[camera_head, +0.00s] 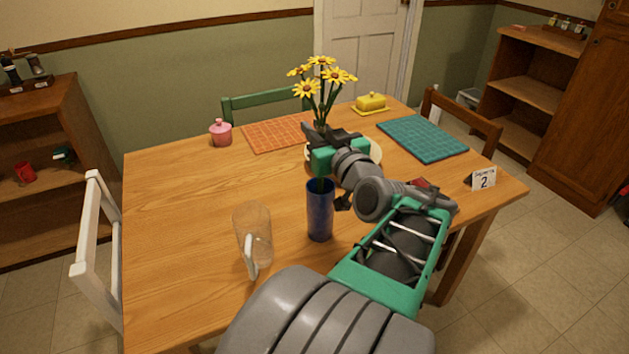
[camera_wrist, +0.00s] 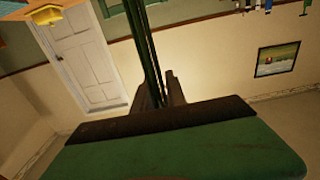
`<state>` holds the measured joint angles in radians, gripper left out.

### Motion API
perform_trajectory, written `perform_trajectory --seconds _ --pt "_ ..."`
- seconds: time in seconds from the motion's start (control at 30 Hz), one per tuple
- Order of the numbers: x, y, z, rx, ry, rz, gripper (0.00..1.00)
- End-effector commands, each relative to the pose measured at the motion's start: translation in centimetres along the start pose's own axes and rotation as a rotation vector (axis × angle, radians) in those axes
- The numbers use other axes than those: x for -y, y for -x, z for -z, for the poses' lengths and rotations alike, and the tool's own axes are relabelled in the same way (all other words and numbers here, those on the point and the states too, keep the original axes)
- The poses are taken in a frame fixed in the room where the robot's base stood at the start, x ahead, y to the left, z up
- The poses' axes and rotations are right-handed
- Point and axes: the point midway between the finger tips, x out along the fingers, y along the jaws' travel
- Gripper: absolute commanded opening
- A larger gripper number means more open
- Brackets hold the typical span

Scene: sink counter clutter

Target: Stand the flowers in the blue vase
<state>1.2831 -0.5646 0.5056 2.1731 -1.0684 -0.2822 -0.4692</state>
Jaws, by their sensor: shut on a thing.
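The yellow flowers (camera_head: 321,75) stand upright, their green stems held in my gripper (camera_head: 318,133). In the wrist view the green stems (camera_wrist: 146,50) run between the fingers of my gripper (camera_wrist: 163,92), which is shut on them. The blue vase (camera_head: 320,213) stands upright on the table, directly below my gripper in the head view. The lower stem ends show at the vase's mouth; I cannot tell how far inside they are. My gripper and wrist hide the middle of the stems.
A clear pitcher (camera_head: 252,235) with a white handle stands left of the vase. Behind are a plate (camera_head: 375,152) partly hidden by my wrist, an orange placemat (camera_head: 272,133), a pink jar (camera_head: 221,132), a yellow butter dish (camera_head: 371,103) and a teal placemat (camera_head: 424,139). The table's left is clear.

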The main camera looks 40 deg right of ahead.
Motion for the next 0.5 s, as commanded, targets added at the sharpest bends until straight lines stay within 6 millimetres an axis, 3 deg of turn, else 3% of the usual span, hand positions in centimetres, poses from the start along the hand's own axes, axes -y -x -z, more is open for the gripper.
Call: perform_trajectory --seconds 0.03,0.13,0.5 --pt "0.0 0.0 -2.0 0.003 -0.007 0.0 0.0" --pt "0.0 0.0 -4.6 0.002 -0.005 0.0 0.0" --pt "-0.2 0.0 -10.0 0.0 -0.001 -0.004 0.0"
